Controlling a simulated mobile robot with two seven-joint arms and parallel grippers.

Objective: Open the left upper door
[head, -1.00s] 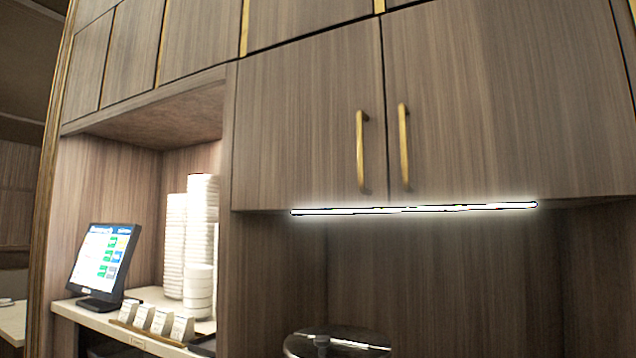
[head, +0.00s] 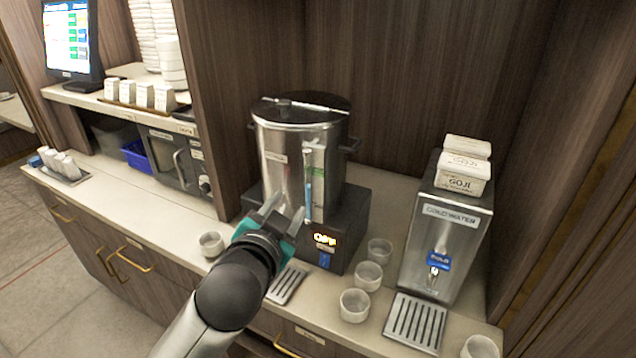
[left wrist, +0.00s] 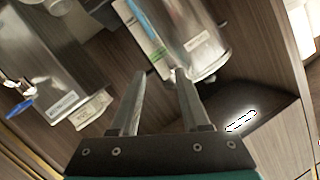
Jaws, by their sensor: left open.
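The left upper door is out of the head view now; I cannot pick it out for sure in the left wrist view. My left gripper (head: 284,208) is in front of the steel urn (head: 290,150), with its two fingers apart and nothing between them. It also shows in the left wrist view (left wrist: 160,74), where the picture is turned over and the fingers point toward the urn (left wrist: 195,40). A lit strip (left wrist: 241,121) on a dark panel shows at the right there. My right gripper is not in view.
A cold water dispenser (head: 450,235) with goji boxes (head: 463,172) on top stands at the right. Several white cups (head: 355,305) stand on the counter (head: 180,235). A screen (head: 70,38) and cup stacks (head: 160,40) stand at the left. A wood partition (head: 235,90) rises beside the urn.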

